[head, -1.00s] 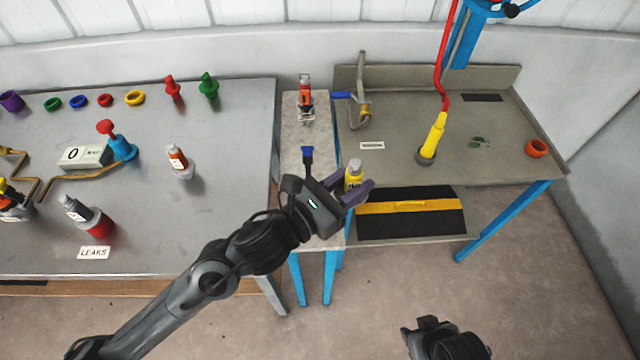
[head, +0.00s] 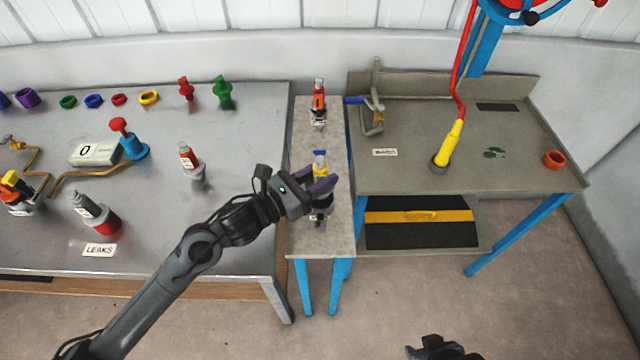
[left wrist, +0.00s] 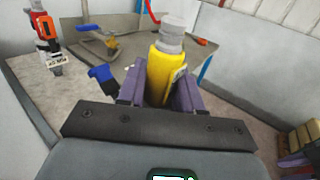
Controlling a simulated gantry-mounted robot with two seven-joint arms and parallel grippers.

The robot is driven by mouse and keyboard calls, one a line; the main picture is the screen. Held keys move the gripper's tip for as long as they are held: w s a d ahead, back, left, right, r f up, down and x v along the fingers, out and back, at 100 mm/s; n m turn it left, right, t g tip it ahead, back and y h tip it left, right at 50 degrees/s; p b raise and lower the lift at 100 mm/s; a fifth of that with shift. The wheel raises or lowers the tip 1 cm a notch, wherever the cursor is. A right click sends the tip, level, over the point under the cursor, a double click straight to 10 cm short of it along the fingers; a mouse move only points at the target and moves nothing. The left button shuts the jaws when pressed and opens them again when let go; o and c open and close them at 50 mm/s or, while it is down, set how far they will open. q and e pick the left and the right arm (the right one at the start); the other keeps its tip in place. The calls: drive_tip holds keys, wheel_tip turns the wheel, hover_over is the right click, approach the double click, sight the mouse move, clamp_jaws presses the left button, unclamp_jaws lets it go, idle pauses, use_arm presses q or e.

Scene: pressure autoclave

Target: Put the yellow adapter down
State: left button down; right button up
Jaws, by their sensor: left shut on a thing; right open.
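The yellow adapter (head: 320,169), with a grey top, is between the purple fingers of my left gripper (head: 320,186), over the narrow grey table (head: 310,239). In the left wrist view the yellow adapter (left wrist: 159,76) stands roughly upright with a finger on each side. Its lower end is hidden, so I cannot tell whether it touches the table. A blue-topped dark part (head: 320,154) is just behind it. A dark and grey piece (head: 320,210) shows just below the gripper. My right gripper (head: 441,348) is at the bottom edge, open and empty.
An orange and grey adapter (head: 318,101) stands at the back of the narrow table. The left table (head: 232,130) holds several coloured rings, fittings and bottles. The right table (head: 405,182) has a metal clamp (head: 374,105) and a yellow handle (head: 449,143). The narrow table's front is clear.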

use_arm(q)
drive_tip(key=shift+f, duration=1.45)
drive_tip(key=shift+f+b, duration=0.35)
drive_tip(key=shift+b, duration=0.3)
drive_tip(key=c, duration=0.8)
unclamp_jaws()
drive_tip(key=shift+o, duration=0.2)
drive_tip(key=shift+r, duration=0.1)
